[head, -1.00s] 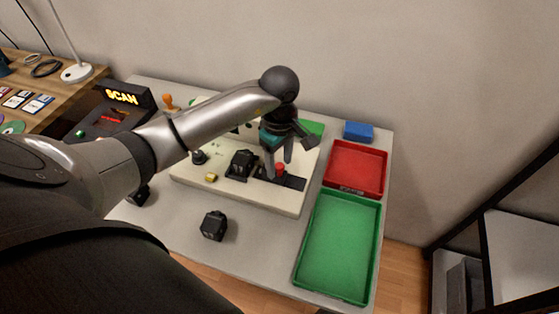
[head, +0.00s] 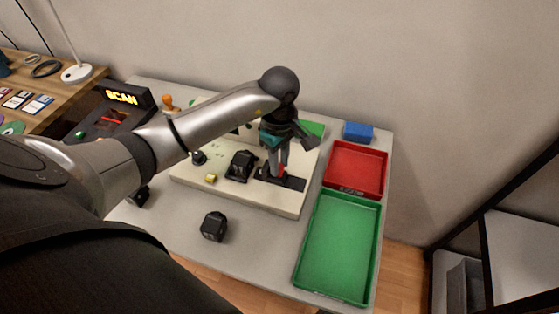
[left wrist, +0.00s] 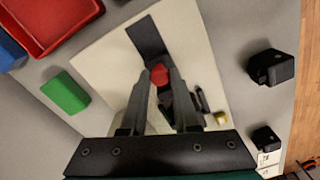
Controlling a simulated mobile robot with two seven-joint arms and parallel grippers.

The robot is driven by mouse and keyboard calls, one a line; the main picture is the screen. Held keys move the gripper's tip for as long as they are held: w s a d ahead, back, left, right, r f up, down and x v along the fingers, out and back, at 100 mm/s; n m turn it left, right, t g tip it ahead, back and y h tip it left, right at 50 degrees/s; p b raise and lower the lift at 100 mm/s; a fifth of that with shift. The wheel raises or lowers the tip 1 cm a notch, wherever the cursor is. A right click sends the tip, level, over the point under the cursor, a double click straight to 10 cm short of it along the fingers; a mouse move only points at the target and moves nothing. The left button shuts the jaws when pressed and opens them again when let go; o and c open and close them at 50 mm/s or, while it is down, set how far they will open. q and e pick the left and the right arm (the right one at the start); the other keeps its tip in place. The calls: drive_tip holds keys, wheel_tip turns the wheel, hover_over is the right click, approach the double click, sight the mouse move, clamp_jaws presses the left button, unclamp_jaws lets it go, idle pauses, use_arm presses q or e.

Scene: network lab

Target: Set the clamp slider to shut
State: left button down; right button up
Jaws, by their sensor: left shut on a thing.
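The clamp slider is a red knob (head: 282,170) on a dark track (head: 296,184) set in a cream board (head: 240,194). My left gripper (head: 277,173) reaches down over the track, its fingers shut on the knob. In the left wrist view the red knob (left wrist: 159,75) sits between the two fingertips (left wrist: 161,80), and the dark track (left wrist: 147,38) runs on beyond it. The track's near part is hidden behind the fingers. My right gripper is not in view.
A black clamp-like part (head: 241,165) stands on the board left of the track. A black block (head: 213,226) lies on the table in front. Red (head: 356,168) and green (head: 338,248) trays stand at the right. A blue block (head: 357,131) lies behind them.

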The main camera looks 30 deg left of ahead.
sight(266, 165)
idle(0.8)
use_arm(q)
drive_tip(key=shift+s+a+b, duration=0.15)
drive_tip(key=shift+s+a, duration=0.05)
drive_tip(key=shift+a, duration=0.6)
drive_tip(key=shift+s+a+b, duration=0.15)
drive_tip(key=shift+a, duration=0.65)
drive_tip(key=c, duration=0.7)
unclamp_jaws()
drive_tip(key=shift+a, duration=0.1)
drive_tip(key=shift+o, duration=0.2)
wheel_tip(266, 165, up, 15)
drive_tip(key=p, duration=0.2)
drive_tip(key=shift+r, duration=0.15)
